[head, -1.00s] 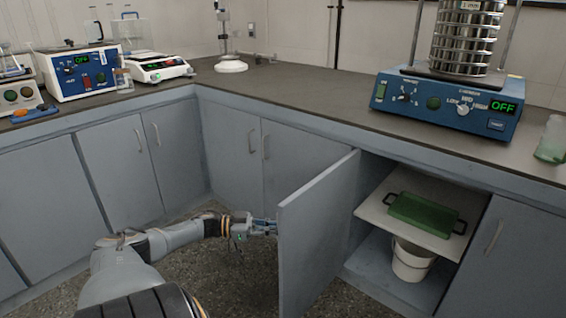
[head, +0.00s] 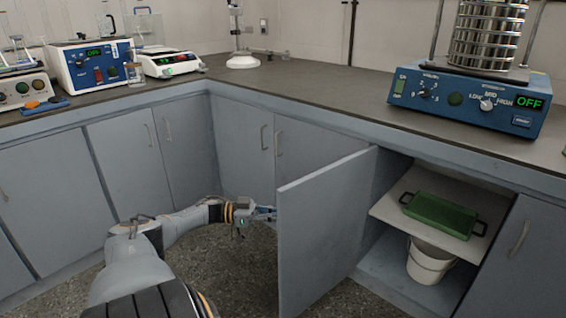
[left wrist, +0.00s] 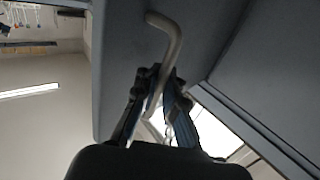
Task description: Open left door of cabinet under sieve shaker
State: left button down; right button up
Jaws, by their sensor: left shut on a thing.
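The left door (head: 325,225) of the cabinet under the sieve shaker (head: 470,100) stands wide open, swung out into the room. My left gripper (head: 268,213) is at the door's outer face near its free edge. In the left wrist view my left gripper (left wrist: 160,85) is shut on the door's bent metal handle (left wrist: 172,35). In the head view the handle is hidden. The open cabinet shows a shelf (head: 385,208) inside. My right gripper is not in view.
A green tray with black handles (head: 440,213) lies on the shelf, with a white bucket (head: 428,262) below. The closed right door (head: 520,260) is beside the opening. The counter (head: 330,95) runs above. Floor (head: 235,265) is free left of the open door.

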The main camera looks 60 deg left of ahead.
pick_arm(q)
jog(key=shift+s+f, duration=0.2)
jog(key=shift+f, duration=0.15)
jog(key=c, duration=1.7)
grip_release()
jog(key=shift+o, duration=1.2)
jog(key=shift+s+a+r, duration=0.1)
jog(key=shift+s, duration=0.05)
jog(key=shift+r, duration=0.1)
jog(key=v, duration=1.1)
jog(key=shift+s+a, duration=0.2)
jog(key=shift+s, duration=0.15)
